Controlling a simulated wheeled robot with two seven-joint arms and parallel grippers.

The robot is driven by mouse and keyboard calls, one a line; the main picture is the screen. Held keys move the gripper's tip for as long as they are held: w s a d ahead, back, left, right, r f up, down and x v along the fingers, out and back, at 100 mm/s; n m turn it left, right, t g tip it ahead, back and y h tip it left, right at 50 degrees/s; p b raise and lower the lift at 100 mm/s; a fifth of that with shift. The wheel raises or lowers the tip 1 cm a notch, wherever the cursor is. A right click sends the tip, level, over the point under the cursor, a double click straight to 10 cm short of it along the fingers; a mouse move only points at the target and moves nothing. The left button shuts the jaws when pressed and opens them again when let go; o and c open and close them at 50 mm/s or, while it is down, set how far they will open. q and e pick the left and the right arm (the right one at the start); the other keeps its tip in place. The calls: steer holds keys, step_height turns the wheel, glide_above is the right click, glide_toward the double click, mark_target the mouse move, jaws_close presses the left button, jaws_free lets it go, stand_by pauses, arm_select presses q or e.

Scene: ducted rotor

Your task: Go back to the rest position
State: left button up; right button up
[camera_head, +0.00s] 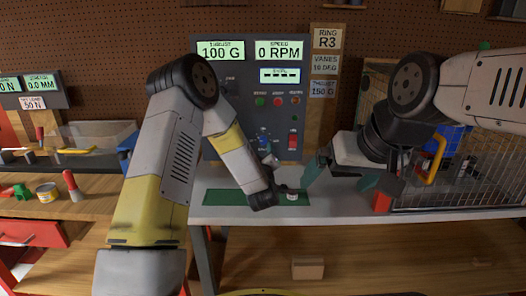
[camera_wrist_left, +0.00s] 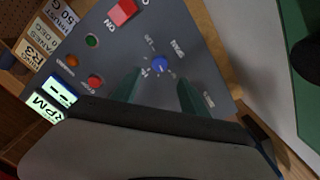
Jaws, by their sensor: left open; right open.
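My left gripper (camera_head: 268,156) is at the front of the grey control panel (camera_head: 232,125), partly hidden by its own wrist in the head view. In the left wrist view its two green fingers (camera_wrist_left: 158,95) are apart, with the blue knob (camera_wrist_left: 159,64) showing between and beyond them. The blue knob also shows in the head view (camera_head: 263,134). I cannot tell whether the fingers touch it. My right gripper (camera_head: 338,184) is open and empty, its teal fingers spread above the grey table (camera_head: 340,213), left of the wire cage.
A green mat (camera_head: 226,197) lies on the table with a small white round part (camera_head: 292,196). The wire cage (camera_head: 455,185) and a red block (camera_head: 382,201) stand at right. A wooden bench (camera_head: 100,208) with tools is at left. A small box (camera_head: 308,267) sits below.

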arm_select(q)
steer(key=s+a+r+m+g+h, duration=0.2)
steer(key=s+r+m+g, duration=0.1)
steer(key=s+r, duration=0.3)
steer(key=s+a+r+m+g+h, duration=0.1)
steer(key=s+a+r+m+g, duration=0.15)
steer(key=r, duration=0.55)
steer(key=s+a+m+g, duration=0.1)
steer(key=s+a+g, duration=0.2)
steer(key=s, duration=1.2)
steer(key=s+a+m+g, duration=0.2)
steer(key=s+a, duration=0.4)
steer(key=s, duration=0.9)
steer(key=shift+s+a+r+g+y, duration=0.2)
steer(key=shift+a+r+g+y, duration=0.2)
steer(key=shift+g, duration=0.25)
steer(key=shift+d, duration=0.15)
